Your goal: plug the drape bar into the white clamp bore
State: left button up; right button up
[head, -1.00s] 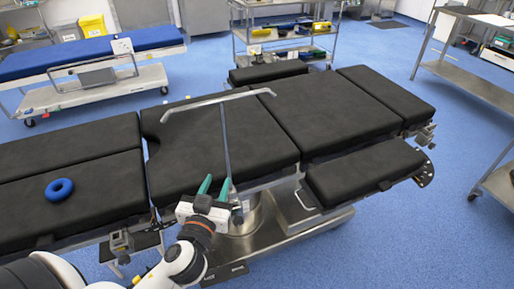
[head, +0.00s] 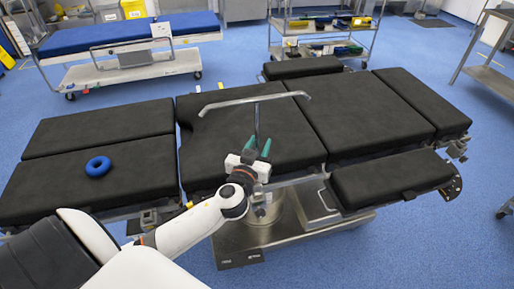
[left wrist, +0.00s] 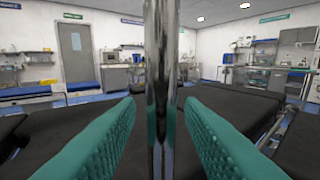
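The drape bar (head: 256,122) is a thin metal T with a long crosspiece, standing upright at the near side of the table. My left gripper (head: 258,146) has teal fingers, one on each side of its shaft. In the left wrist view the shiny shaft (left wrist: 161,80) stands between the fingers, with a visible gap on both sides, so the gripper looks open around it. The bar's lower end is hidden behind my gripper and wrist. I cannot clearly make out the white clamp or its bore. My right gripper is out of view.
The black-padded operating table (head: 360,112) fills the middle. A blue ring (head: 98,166) lies on its left pads. A small clamp-like fitting (head: 149,218) sits on the near rail at left. A blue-topped trolley (head: 120,62) and a shelf cart (head: 318,48) stand behind.

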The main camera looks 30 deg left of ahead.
aim_at(256, 122)
pick_arm(q)
jog(key=shift+w, duration=0.25)
grip_shut()
jog(key=shift+r, duration=0.1)
notch_tip(256, 122, up, 10)
jog(key=shift+p, duration=0.6)
